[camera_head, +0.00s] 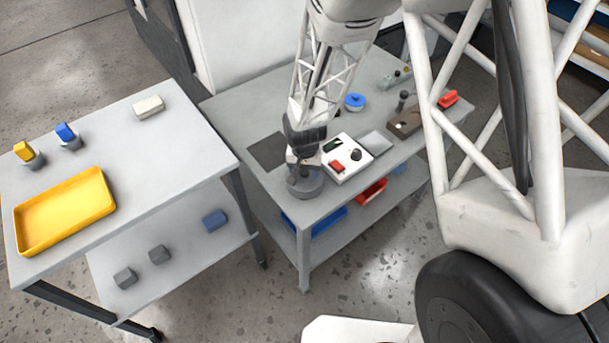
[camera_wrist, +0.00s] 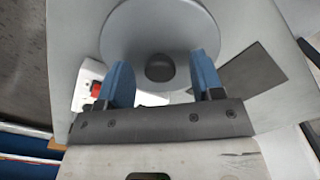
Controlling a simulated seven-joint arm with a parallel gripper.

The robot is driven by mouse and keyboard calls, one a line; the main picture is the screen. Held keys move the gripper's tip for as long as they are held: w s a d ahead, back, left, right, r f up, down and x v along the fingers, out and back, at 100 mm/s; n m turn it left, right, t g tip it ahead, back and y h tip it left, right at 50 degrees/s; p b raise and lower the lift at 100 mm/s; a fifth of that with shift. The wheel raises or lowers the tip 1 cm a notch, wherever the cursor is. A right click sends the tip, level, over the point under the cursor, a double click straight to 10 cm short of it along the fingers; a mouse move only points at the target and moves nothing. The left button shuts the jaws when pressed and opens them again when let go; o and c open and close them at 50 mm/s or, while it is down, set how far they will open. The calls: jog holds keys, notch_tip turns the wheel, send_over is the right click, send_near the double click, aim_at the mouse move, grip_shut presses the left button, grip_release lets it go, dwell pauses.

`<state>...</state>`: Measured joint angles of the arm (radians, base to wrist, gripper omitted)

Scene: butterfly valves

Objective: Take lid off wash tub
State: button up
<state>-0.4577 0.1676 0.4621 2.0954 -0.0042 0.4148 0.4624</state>
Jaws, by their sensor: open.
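The wash tub (camera_head: 308,190) is a round grey vessel at the front corner of the grey table, partly hidden by my gripper in the head view. Its grey round lid (camera_wrist: 150,25) shows in the wrist view, with a dark round knob (camera_wrist: 160,67) in its middle. My gripper (camera_head: 298,163) is right above the tub. In the wrist view my gripper (camera_wrist: 163,75) is open, with its two blue fingers on either side of the knob and apart from it. How far the fingertips are above the lid is hard to tell.
A white control box (camera_head: 358,149) stands close beside the tub, and a dark flat mat (camera_head: 268,151) lies on its other side. A blue round item (camera_head: 354,101) is farther back. A cart at left holds a yellow tray (camera_head: 65,212). Bins sit on the shelf below.

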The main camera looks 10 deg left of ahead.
aim_at(305, 172)
jog(key=shift+c, duration=0.4)
jog(key=c, duration=0.9)
jog(key=shift+c, duration=0.2)
jog(key=shift+r, duration=0.2)
jog(key=shift+r, duration=0.4)
notch_tip(305, 172, up, 3)
jog(key=shift+s+f, duration=0.1)
jog(key=shift+f, duration=0.1)
jog(key=s+d, duration=0.2)
jog(key=s, duration=0.2)
jog(key=s+d, duration=0.2)
jog(key=s, duration=0.3)
jog(key=s+d+r, duration=0.1)
jog(key=s+d, duration=0.2)
jog(key=s, duration=0.2)
jog(key=shift+s+r, duration=0.1)
jog(key=shift+s, duration=0.05)
